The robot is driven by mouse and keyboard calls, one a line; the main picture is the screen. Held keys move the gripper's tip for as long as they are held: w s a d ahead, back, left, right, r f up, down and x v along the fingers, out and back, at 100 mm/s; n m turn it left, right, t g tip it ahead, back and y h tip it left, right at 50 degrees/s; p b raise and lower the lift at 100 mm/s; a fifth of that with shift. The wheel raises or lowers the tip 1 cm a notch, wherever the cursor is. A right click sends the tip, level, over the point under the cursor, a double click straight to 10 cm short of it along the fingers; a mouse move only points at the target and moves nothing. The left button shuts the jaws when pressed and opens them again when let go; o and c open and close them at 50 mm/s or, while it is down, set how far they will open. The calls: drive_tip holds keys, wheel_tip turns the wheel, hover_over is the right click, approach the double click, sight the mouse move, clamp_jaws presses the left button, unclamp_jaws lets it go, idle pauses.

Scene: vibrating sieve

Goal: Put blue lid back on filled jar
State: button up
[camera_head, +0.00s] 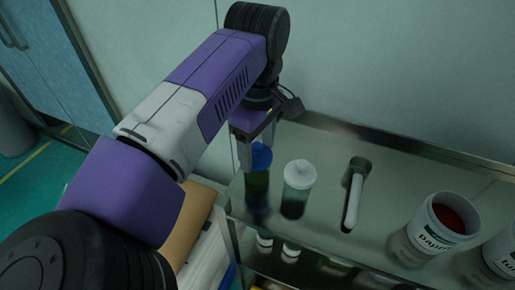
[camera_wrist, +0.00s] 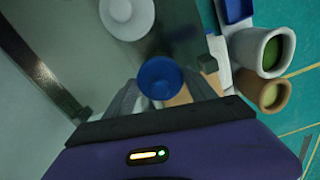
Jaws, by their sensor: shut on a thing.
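The blue lid (camera_head: 261,158) is between the fingers of my gripper (camera_head: 247,150), which is shut on it. The lid also shows between the fingertips in the wrist view (camera_wrist: 160,78). A dark green, see-through jar (camera_head: 257,184) stands upright directly below the lid, near the left end of the metal shelf. The lid appears lined up with the jar's top; I cannot tell whether it touches or is seated on the rim. In the wrist view the lid hides the jar.
A jar with a white lid (camera_head: 299,174) stands close to the right. Further right are a white-handled tool (camera_head: 352,202) and labelled tubs (camera_head: 437,225). The wall is behind the shelf. The wrist view also shows containers (camera_wrist: 262,50) off the shelf.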

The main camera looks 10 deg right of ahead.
idle(0.3)
drive_tip(key=o, duration=1.6)
